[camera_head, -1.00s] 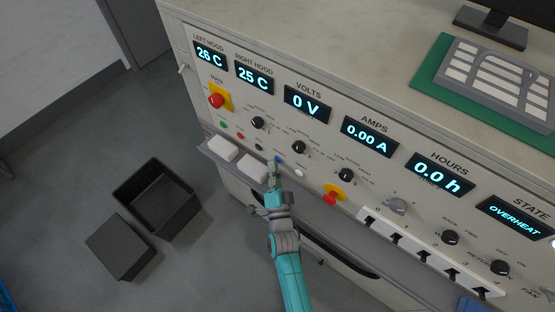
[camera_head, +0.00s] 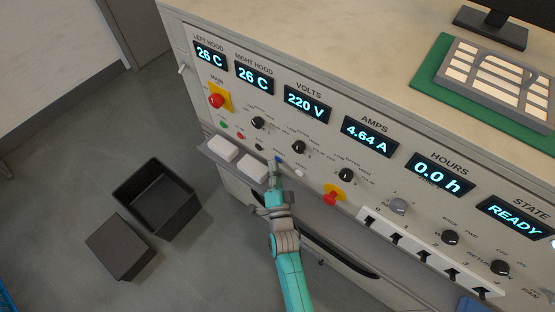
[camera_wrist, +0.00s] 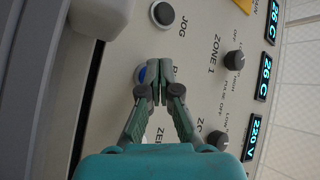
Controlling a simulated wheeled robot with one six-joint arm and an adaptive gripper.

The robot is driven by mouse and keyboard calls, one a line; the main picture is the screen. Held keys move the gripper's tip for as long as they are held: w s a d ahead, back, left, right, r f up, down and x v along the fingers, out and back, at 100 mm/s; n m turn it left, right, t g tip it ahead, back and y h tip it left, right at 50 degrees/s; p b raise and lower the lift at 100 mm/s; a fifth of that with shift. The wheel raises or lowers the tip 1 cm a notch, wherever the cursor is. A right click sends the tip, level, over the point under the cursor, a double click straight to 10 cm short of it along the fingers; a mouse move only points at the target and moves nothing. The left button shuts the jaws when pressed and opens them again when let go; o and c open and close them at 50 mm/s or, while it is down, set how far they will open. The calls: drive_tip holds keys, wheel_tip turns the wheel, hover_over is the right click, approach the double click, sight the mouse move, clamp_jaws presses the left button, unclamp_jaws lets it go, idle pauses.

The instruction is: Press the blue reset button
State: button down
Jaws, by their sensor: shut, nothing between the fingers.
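The blue reset button (camera_head: 278,158) is on the slanted control panel (camera_head: 320,160), in the row of small buttons below the knobs. In the wrist view the blue button (camera_wrist: 142,74) shows just left of the fingertips, partly hidden by them. My gripper (camera_head: 273,166) is shut and empty, its tips at or very close to the button; contact cannot be told. The wrist view also shows my gripper (camera_wrist: 154,92) with its fingers together. The state display (camera_head: 515,220) reads READY, volts (camera_head: 307,103) reads 220 V and amps (camera_head: 370,137) reads 4.64 A.
Green (camera_head: 222,125), red (camera_head: 241,135), black (camera_head: 259,147) and white (camera_head: 299,173) buttons share the row. A red emergency knob (camera_head: 333,195) is to the right. A shelf with white blocks (camera_head: 254,167) juts out below. Black bins (camera_head: 155,200) stand on the floor.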

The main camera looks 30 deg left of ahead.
drive_tip(key=shift+s, duration=0.65)
drive_tip(key=s, duration=0.5)
drive_tip(key=shift+a, duration=0.25)
idle(0.6)
drive_tip(key=s+d+f+h, duration=0.1)
drive_tip(key=d, duration=0.4)
drive_tip(key=s+d+f+h, duration=0.1)
drive_tip(key=d, duration=0.5)
drive_tip(key=s+d+f+n+h, duration=0.1)
drive_tip(key=d, duration=0.4)
drive_tip(key=shift+d+t, duration=0.3)
drive_tip(key=shift+d, duration=0.1)
drive_tip(key=s+d+n+h, duration=0.1)
drive_tip(key=s+d, duration=0.2)
drive_tip(key=d, duration=0.3)
drive_tip(key=s+d+h, duration=0.2)
drive_tip(key=s+d, duration=0.2)
drive_tip(key=d, duration=0.3)
drive_tip(key=s+d+r+h, duration=0.3)
drive_tip(key=s+d+r, duration=0.3)
drive_tip(key=s, duration=0.3)
drive_tip(key=s+d+r+n+g+h, duration=0.1)
drive_tip(key=s+d+r+h, duration=0.3)
drive_tip(key=s+d+r, duration=0.3)
drive_tip(key=shift+s+d+r+n+g, duration=0.3)
drive_tip(key=shift+s+d, duration=0.5)
drive_tip(key=shift+s, duration=0.4)
